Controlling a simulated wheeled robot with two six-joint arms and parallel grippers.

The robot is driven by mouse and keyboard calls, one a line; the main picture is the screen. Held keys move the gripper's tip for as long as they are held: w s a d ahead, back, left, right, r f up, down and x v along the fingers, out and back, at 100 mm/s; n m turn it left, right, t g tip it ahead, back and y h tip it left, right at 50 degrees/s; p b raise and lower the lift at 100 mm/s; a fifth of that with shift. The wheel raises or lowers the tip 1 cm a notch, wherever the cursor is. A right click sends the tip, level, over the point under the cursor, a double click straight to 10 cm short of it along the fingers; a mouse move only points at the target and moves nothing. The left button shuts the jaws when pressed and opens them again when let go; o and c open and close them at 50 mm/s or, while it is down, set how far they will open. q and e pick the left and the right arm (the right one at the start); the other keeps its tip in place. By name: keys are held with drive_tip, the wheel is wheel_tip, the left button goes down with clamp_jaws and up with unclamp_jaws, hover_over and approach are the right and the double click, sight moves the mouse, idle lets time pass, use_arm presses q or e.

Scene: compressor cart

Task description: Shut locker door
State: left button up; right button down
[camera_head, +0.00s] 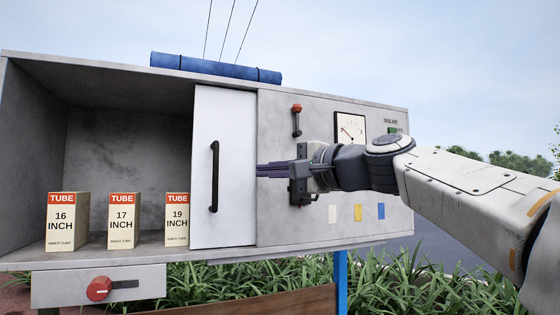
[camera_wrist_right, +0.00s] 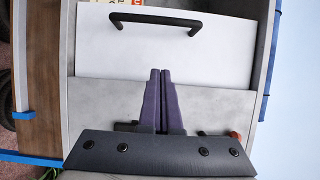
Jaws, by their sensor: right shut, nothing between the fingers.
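The locker door (camera_head: 229,150) is a white panel with a black vertical bar handle (camera_head: 214,177). It stands at the right part of the grey locker (camera_head: 130,75), and the left part of the locker is open. My right gripper (camera_head: 258,170) is shut and empty, its purple fingers pointing left at the door's right edge. In the right wrist view the fingertips (camera_wrist_right: 160,72) lie near the edge of the white door (camera_wrist_right: 180,52), with the handle (camera_wrist_right: 155,20) beyond them. I cannot tell whether they touch it. My left gripper is not in view.
Tube boxes marked 16 (camera_head: 67,222), 17 (camera_head: 124,220) and 19 (camera_head: 177,219) stand on the locker floor. The grey right panel carries a red-tipped lever (camera_head: 296,120) and a gauge (camera_head: 350,128). A drawer-like box with a red knob (camera_head: 99,289) sits below. A blue roll (camera_head: 215,68) lies on top.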

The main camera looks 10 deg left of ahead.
drive_tip(key=a+p, duration=0.1)
drive_tip(key=a, duration=0.3)
drive_tip(key=a+p, duration=0.1)
drive_tip(key=a, duration=0.1)
drive_tip(key=shift+s+a+p, duration=0.3)
drive_tip(key=shift+a+p, duration=0.05)
